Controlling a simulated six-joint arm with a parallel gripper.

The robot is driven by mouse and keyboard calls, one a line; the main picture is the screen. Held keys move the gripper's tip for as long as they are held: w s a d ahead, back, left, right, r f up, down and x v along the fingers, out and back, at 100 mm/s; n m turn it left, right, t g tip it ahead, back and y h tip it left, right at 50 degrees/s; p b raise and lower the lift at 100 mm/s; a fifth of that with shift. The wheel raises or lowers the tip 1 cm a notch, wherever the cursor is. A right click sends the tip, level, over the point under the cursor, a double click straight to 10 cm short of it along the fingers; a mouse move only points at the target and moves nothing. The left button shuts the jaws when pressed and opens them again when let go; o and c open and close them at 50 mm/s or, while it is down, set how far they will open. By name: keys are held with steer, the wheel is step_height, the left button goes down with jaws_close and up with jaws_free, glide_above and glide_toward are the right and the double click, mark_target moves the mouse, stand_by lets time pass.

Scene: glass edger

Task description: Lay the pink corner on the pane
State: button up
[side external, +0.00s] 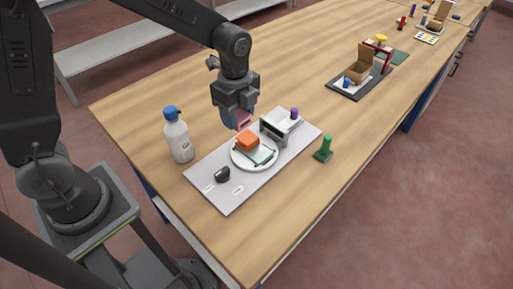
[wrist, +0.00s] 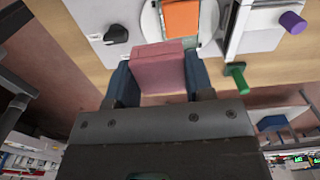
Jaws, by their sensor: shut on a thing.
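My gripper (side external: 237,122) is shut on the pink corner (wrist: 165,68). In the wrist view the pink block fills the gap between the two dark blue fingertips (wrist: 160,77). In the side view the pink corner (side external: 243,120) is mostly hidden by the gripper and hangs above the board, behind the orange block (side external: 247,141). The pane (side external: 264,157) is a greenish sheet on the round white turntable (side external: 240,165), with the orange block lying on top of it. The pane also shows as a thin edge in the wrist view, largely covered by the orange block (wrist: 181,20).
A grey board (side external: 222,195) carries the turntable, a black knob (side external: 222,174), a grey housing (side external: 275,127) and a purple knob (side external: 294,114). A white bottle with a blue cap (side external: 177,137) stands left of the board. A green peg (side external: 323,150) stands at right. The front table is clear.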

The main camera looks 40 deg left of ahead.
steer(key=a+r, duration=0.2)
steer(key=a, duration=0.4)
glide_above(260, 153)
step_height(260, 153, down, 7)
steer(key=shift+f, duration=2.15)
steer(key=shift+f, duration=0.2)
steer(key=o, duration=0.9)
steer(key=shift+r, duration=0.1)
